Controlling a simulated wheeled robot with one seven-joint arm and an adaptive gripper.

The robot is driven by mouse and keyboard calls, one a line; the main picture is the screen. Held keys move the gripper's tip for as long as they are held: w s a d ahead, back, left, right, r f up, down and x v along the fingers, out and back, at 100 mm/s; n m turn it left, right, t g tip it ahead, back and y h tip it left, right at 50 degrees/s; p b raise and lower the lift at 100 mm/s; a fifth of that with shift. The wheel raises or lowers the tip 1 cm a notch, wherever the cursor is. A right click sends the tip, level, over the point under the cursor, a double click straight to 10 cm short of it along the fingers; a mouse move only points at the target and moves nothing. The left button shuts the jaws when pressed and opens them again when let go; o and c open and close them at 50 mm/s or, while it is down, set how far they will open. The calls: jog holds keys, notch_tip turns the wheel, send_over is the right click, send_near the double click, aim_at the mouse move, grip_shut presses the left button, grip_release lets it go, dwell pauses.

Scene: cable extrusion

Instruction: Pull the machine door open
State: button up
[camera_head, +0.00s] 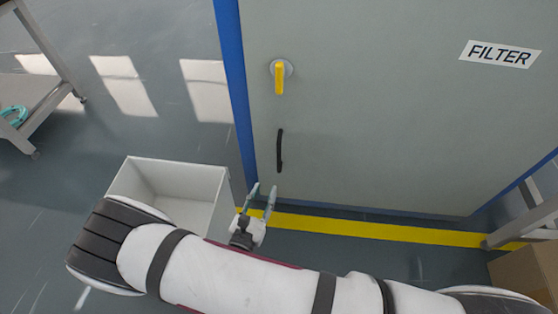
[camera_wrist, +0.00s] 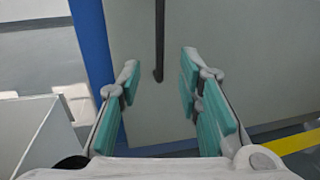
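The machine door (camera_head: 360,110) is a grey-green panel with a blue frame at its left edge, and it looks closed. It carries a vertical black bar handle (camera_head: 279,151) and, above it, a yellow lever (camera_head: 278,78) on a round base pointing down. My gripper (camera_head: 262,191) is open and empty, below the handle in the head view. In the wrist view the teal-padded fingers (camera_wrist: 160,85) are spread, and the lower end of the black handle (camera_wrist: 159,45) shows between and beyond them. They do not visibly touch it; the exact distance is hard to tell.
An open white bin (camera_head: 172,168) stands on the floor left of my gripper. A yellow floor line (camera_head: 370,230) runs along the door's base. A cart (camera_head: 40,95) stands at the far left, a cardboard box (camera_head: 525,275) at the lower right. Floor left of the door is mostly clear.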

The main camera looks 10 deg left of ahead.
aim_at(278, 160)
jog(key=b+x, duration=0.3)
jog(key=x, duration=1)
jog(key=shift+w+d, duration=0.1)
jog(key=shift+w, duration=0.25)
grip_shut()
